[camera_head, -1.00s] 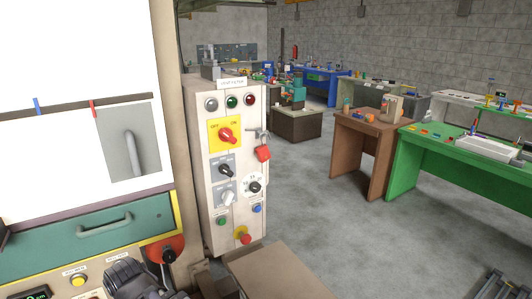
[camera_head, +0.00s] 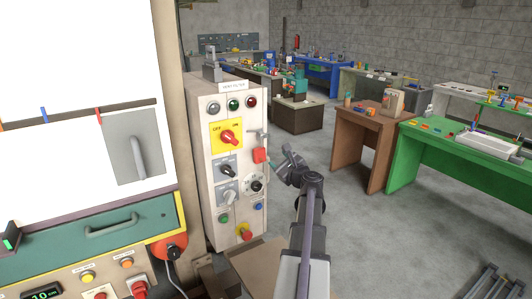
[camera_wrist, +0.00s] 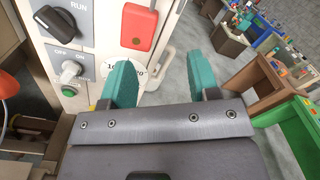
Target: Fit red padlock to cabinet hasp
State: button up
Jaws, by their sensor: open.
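The red padlock (camera_head: 260,155) is at the right edge of the pale control cabinet (camera_head: 203,170), just below the grey metal hasp (camera_head: 257,134). I cannot tell whether its shackle passes through the hasp. In the head view my gripper (camera_head: 274,167) is just right of and below the padlock.
The cabinet front carries a red switch on a yellow plate (camera_head: 228,138), black knobs and coloured buttons. A pale curved loop (camera_wrist: 163,68) shows behind the fingers. A brown bench (camera_head: 362,140) and a green bench (camera_head: 450,160) stand right. Grey floor lies open between.

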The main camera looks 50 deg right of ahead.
aim_at(262, 148)
jog(key=x, duration=1)
jog(key=shift+w+r, duration=0.25)
jog(key=shift+w, duration=0.05)
jog(key=c, duration=1)
grip_shut()
jog(key=shift+d+r, duration=0.1)
